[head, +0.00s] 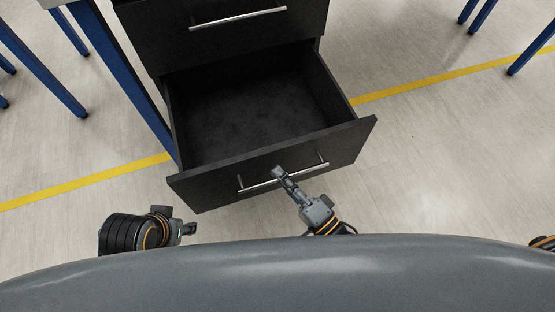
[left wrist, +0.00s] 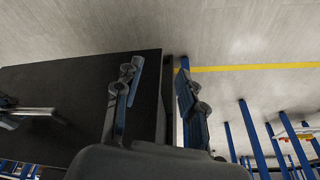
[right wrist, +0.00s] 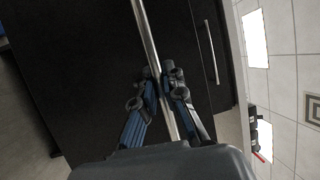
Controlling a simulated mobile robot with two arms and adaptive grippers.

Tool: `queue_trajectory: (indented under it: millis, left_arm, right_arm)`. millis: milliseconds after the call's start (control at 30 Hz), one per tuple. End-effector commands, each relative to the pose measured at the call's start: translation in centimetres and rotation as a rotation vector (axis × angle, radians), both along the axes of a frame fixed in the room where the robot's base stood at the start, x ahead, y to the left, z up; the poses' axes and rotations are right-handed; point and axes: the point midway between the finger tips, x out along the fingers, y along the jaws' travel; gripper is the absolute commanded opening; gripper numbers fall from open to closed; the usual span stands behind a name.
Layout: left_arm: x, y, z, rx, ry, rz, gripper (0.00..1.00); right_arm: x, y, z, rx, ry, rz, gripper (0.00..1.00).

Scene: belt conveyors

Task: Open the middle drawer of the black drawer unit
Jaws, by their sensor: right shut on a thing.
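The black drawer unit (head: 222,42) stands at the top of the head view. One drawer (head: 268,162) is pulled well out below a closed drawer front, and its inside looks empty. Whether another drawer lies beneath it is hidden. The open drawer's silver bar handle (head: 262,184) is on its front. My right gripper (head: 279,173) is shut on that handle; the right wrist view shows its fingers (right wrist: 160,82) on both sides of the bar (right wrist: 147,35).
The closed drawer above has its own silver handle (head: 238,18). Blue table legs (head: 118,72) stand close to the unit's left side, with more at upper right (head: 481,14). A yellow floor line (head: 440,78) runs behind the unit. The floor to the right is clear.

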Motion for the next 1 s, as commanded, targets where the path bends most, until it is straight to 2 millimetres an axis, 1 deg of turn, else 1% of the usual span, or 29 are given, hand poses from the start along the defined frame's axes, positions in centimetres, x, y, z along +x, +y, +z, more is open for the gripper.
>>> queue_trajectory:
  millis: [200, 567, 600, 667, 700, 733, 1000]
  left_arm:
    - [0.04, -0.02, 0.37, 0.000, -0.001, 0.000, 0.40]
    - [0.05, -0.02, 0.36, 0.000, -0.002, 0.000, 0.40]
    - [0.05, -0.03, 0.36, 0.000, -0.002, 0.000, 0.40]
    - [0.05, -0.02, 0.36, 0.000, -0.002, 0.000, 0.40]
    - [0.05, -0.02, 0.36, 0.000, -0.002, 0.000, 0.40]
    - [0.05, -0.03, 0.36, 0.000, -0.002, 0.000, 0.40]
    - [0.09, -0.06, 0.35, -0.002, -0.003, 0.001, 0.40]
  right_arm:
    - [-0.92, -0.36, -0.05, -0.001, 0.002, -0.001, 0.00]
    - [-0.99, -0.38, -0.09, -0.002, 0.001, -0.001, 0.00]
    - [-0.99, -0.38, -0.09, -0.002, 0.001, -0.001, 0.12]
    - [-0.99, -0.38, -0.09, -0.002, 0.001, -0.001, 0.24]
    - [-0.99, -0.37, -0.08, 0.000, 0.001, -0.001, 0.32]
    - [-1.00, -0.36, -0.08, 0.000, 0.001, -0.001, 0.34]
    - [-1.05, -0.34, -0.06, -0.001, 0.001, 0.000, 0.34]
